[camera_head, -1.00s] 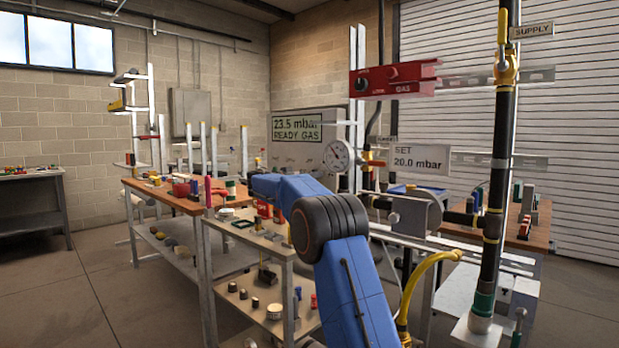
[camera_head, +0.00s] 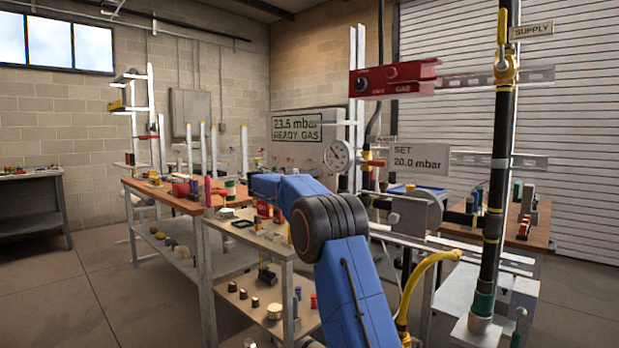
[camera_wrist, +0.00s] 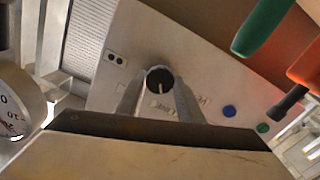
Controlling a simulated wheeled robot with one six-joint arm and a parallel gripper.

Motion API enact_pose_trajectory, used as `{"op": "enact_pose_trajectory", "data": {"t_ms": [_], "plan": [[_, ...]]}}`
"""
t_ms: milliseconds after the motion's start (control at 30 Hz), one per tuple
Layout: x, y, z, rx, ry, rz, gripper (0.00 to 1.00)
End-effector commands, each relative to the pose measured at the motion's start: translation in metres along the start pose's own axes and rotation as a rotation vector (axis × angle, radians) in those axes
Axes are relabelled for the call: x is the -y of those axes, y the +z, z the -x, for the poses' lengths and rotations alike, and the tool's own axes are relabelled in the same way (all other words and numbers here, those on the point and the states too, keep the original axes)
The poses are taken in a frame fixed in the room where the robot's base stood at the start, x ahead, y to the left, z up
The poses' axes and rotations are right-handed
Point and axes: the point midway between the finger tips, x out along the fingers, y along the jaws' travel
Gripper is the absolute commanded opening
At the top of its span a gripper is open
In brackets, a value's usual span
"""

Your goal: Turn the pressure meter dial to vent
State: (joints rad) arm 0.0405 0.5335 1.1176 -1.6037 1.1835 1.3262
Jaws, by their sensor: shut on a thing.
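In the wrist view a round dark knob (camera_wrist: 160,76) with a white pointer line sits in front of a pale panel (camera_wrist: 110,85). My gripper (camera_wrist: 160,96) is shut on it, one finger on each side. Small lettering near the knob is too blurred to read. In the head view the grey meter panel (camera_head: 297,152) reads "23.5 mbar READY GAS" on its green display (camera_head: 297,128). My blue arm reaches toward the panel there and hides my gripper and the knob.
A round white gauge (camera_head: 338,155) stands right of the panel, its edge close on the left in the wrist view (camera_wrist: 12,115). Green (camera_wrist: 262,25) and orange (camera_wrist: 308,68) handles are close at upper right.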

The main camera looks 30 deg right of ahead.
Motion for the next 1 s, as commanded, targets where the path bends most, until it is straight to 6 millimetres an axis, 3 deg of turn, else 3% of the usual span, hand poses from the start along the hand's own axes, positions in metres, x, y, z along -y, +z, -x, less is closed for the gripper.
{"op": "enact_pose_trajectory", "data": {"t_ms": [600, 1000], "plan": [[0.0009, -0.0001, 0.0007, -0.001, -0.001, 0.488, 0.11], [0.0013, -0.0001, 0.0009, -0.001, -0.002, 0.627, 0.11]]}}
